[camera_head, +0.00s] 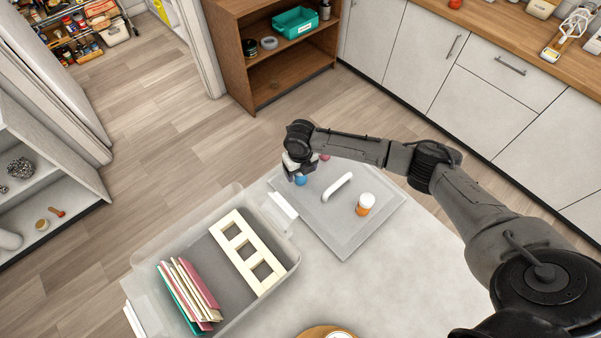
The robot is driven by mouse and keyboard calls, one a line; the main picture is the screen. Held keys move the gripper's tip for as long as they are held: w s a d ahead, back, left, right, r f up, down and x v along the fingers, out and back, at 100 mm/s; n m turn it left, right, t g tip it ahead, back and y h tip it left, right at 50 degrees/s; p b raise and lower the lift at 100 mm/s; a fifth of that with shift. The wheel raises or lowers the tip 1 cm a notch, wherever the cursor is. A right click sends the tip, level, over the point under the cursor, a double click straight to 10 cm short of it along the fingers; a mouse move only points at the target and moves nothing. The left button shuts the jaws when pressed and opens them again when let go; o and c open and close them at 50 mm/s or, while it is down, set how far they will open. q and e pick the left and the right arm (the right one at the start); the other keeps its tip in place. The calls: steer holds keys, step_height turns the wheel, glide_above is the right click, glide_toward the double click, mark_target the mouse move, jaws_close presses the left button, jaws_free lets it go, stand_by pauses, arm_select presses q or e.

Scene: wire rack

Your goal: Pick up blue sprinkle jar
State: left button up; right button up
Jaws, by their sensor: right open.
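A small blue object (301,180), which looks like the blue sprinkle jar, is at the far left part of a grey tray (345,240) on the table. My right gripper (292,175) is open beside it, just to its left and above; it hides part of the area around the jar. I cannot tell whether the fingers touch it. My left gripper does not show.
A pinkish item (324,156) is behind my right wrist. A white curved handle (337,187) and an orange jar with a white lid (365,204) are on the tray. A clear bin (284,272) with folders and a cream frame (246,252) stands left.

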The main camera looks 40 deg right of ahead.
steer(key=shift+f, duration=0.1)
steer(key=c, duration=1)
